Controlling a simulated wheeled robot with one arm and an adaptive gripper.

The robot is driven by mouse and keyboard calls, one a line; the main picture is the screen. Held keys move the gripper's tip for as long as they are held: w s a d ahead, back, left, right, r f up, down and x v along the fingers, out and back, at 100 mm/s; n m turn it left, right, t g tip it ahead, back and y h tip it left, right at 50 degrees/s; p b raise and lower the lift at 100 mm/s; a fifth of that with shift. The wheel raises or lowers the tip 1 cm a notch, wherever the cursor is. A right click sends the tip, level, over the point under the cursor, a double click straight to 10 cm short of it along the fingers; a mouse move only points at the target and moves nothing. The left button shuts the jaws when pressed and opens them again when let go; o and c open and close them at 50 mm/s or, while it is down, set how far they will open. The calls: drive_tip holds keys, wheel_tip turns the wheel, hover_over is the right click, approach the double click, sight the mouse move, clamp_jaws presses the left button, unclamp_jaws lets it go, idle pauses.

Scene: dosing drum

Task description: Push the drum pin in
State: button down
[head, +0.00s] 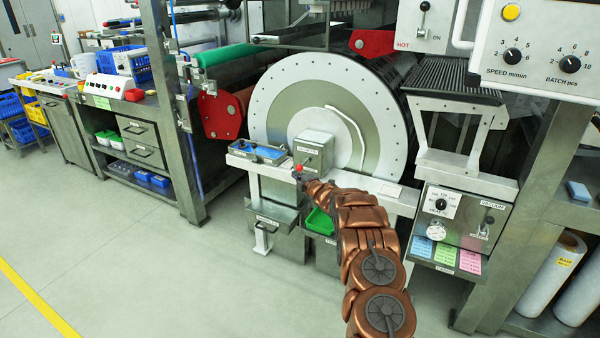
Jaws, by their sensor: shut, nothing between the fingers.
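The large dosing drum (287,90) stands upright in the middle, with a pale holed rim and a grey-green face. A grey metal box (314,147) with a small label sits in front of its lower part. A small red knob (299,168), which looks like the drum pin, shows at the lower left of this box. My gripper (304,179) is shut and empty, right by the red knob. I cannot tell whether it touches the knob. My copper-coloured arm reaches up from the lower right, and the fingertips are small and hard to make out.
A blue tray (258,152) lies on the ledge left of the box. A green bin (320,221) sits below, partly behind my arm. A vacuum control panel (460,218) stands to the right. The floor (170,270) at the left front is clear.

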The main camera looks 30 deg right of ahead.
sight(300, 167)
drive_tip(key=w+d, duration=0.1)
drive_tip(key=w+d+p, duration=0.1)
drive_tip(key=shift+w+d+f, duration=0.2)
drive_tip(key=shift+d+f, duration=0.15)
drive_tip(key=shift+d, duration=0.05)
idle(0.3)
idle(0.4)
